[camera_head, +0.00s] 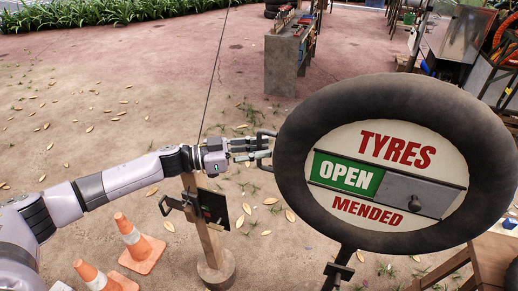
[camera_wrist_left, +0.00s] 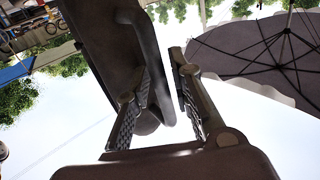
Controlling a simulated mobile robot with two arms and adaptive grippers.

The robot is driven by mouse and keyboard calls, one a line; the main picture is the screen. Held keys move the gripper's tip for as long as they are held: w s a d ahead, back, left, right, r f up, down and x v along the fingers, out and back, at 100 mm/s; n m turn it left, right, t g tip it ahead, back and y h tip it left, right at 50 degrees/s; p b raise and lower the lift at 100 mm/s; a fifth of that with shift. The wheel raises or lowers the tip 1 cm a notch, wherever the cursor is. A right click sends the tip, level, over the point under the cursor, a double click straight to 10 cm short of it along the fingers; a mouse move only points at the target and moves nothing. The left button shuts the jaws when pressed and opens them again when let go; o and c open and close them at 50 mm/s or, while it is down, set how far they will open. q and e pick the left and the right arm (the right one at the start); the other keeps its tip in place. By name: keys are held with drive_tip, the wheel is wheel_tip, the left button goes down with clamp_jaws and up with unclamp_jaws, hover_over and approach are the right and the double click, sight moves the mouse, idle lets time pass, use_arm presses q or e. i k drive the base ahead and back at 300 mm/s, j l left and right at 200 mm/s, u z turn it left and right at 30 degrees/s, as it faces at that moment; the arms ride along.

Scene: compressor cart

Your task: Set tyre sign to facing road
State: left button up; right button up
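The round tyre sign (camera_head: 300,120) is at the right of the head view, a black tyre around a white face reading "TYRES OPEN MENDED". Its lettered face is turned toward my head camera. A dark loop handle (camera_head: 266,136) sticks out from its left rim; it also shows in the left wrist view (camera_wrist_left: 154,62). My left gripper (camera_head: 262,147) is at this handle. In the left wrist view its two fingers (camera_wrist_left: 160,68) are apart, with the handle bar between them and a gap beside the right finger. My right gripper is not in view.
A wooden post (camera_head: 208,240) with a dark fitting stands below my left arm. Two orange cones (camera_head: 139,244) are at lower left. A wooden stand (camera_head: 492,262) is at lower right. A grey bench (camera_head: 284,66) is behind; the leaf-strewn ground at left is open.

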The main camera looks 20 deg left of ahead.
sight(332, 155)
drive_tip(key=i+j+z, duration=0.1)
drive_tip(key=z, duration=0.25)
drive_tip(key=i+j+z, duration=0.15)
drive_tip(key=z, duration=0.2)
drive_tip(key=i+j+z, duration=0.2)
drive_tip(key=z, duration=0.15)
